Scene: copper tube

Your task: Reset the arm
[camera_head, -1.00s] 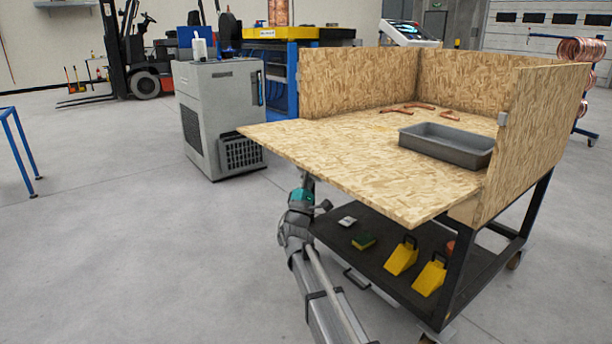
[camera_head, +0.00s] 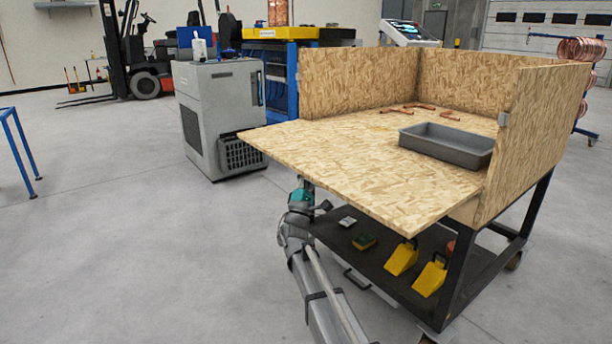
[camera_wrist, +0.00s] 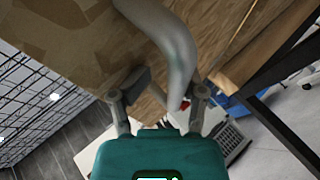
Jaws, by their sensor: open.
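My arm rises from the bottom of the head view, and its teal-banded wrist part (camera_head: 302,196) is just in front of and below the table's front left edge. My gripper (camera_wrist: 163,92) shows in the wrist view with its two fingers spread apart. No held object is visible between them. A smooth grey curved shape (camera_wrist: 172,45) crosses the view by the fingers; I cannot tell whether it is part of my arm. In the head view the gripper itself is not clearly visible.
The wooden work table (camera_head: 330,150) has raised panels at the back and right. A grey tray (camera_head: 447,145) and several copper tube pieces (camera_head: 425,106) lie on it. Its dark lower shelf (camera_head: 385,270) holds yellow items. A grey cabinet (camera_head: 210,115) stands behind left.

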